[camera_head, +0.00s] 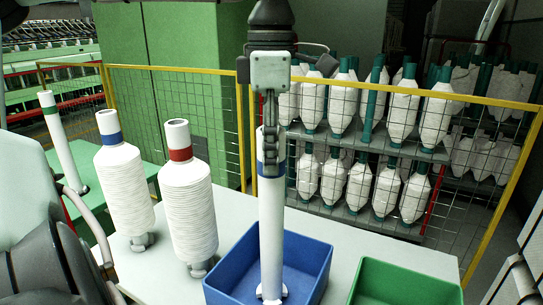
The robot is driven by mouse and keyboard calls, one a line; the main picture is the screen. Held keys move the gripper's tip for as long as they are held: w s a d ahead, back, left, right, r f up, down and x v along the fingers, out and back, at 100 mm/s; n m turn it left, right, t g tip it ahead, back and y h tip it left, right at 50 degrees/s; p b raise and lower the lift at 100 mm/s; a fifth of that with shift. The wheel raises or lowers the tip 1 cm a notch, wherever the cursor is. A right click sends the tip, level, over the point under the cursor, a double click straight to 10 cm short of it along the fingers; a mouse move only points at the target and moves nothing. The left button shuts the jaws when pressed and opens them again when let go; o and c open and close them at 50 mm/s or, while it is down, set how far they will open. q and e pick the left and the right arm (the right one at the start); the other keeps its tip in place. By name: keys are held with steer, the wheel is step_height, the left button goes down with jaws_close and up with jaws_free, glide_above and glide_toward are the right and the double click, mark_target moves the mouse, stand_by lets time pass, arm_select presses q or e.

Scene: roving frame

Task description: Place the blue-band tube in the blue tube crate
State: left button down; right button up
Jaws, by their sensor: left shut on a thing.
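My left gripper (270,150) comes down from the top centre and is shut on the upper part of the blue-band tube (271,225). The tube is white and slender, stands upright, and its blue band shows beside the fingers. The blue tube crate (318,252) is on the white table, and the tube's lower end appears inside its outline. I cannot tell whether that end touches the crate floor. The crate's front is cut off by the picture's lower edge. My right gripper is not in view.
Two yarn-wound bobbins, blue-banded (125,190) and red-banded (189,210), stand left of the crate. A green crate (405,283) is to its right. A green-banded tube (62,145) stands far left. A yellow-framed mesh fence (455,98) and bobbin racks are behind.

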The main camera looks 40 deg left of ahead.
arm_select(q)
steer(key=shift+f, duration=0.6)
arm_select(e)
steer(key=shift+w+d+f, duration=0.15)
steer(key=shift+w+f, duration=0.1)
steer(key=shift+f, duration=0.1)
arm_select(q)
steer(key=c, duration=1.3)
jaws_free()
steer(key=shift+f, duration=0.1)
steer(key=shift+c, duration=0.2)
steer(key=o, duration=0.4)
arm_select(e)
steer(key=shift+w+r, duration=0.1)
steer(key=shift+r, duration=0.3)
